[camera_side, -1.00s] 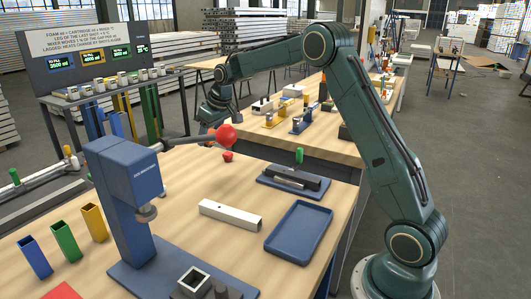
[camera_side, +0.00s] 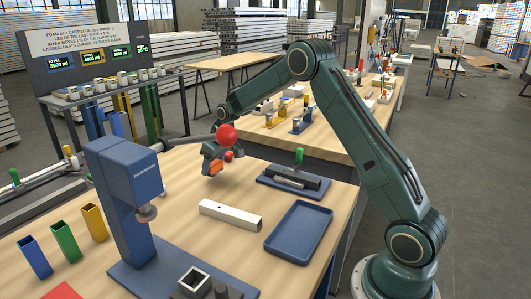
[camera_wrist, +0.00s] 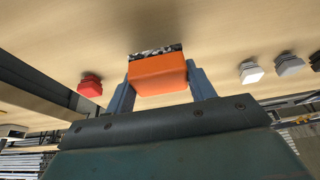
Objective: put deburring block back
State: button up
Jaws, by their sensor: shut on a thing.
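The deburring block (camera_side: 215,167) is a small orange block. My gripper (camera_side: 213,156) is shut on it and holds it over the far part of the wooden bench, just behind the press's red ball knob in the side view. In the wrist view the orange block (camera_wrist: 158,76) sits between the two fingers of my gripper (camera_wrist: 158,84), with a dark speckled strip along its far edge. Whether the block touches the bench I cannot tell.
The blue press (camera_side: 125,195) with its red ball lever (camera_side: 226,134) stands close to the gripper. A white square tube (camera_side: 230,215), an empty blue tray (camera_side: 299,232) and a blue-based clamp fixture (camera_side: 294,182) lie nearby. Red (camera_wrist: 90,86) and white (camera_wrist: 251,72) plugs stand on the bench.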

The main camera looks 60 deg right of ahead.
jog(key=shift+f, duration=1.35)
jog(key=shift+f, duration=0.1)
jog(key=o, duration=1)
jog(key=shift+c, duration=0.2)
jog(key=v, duration=1.2)
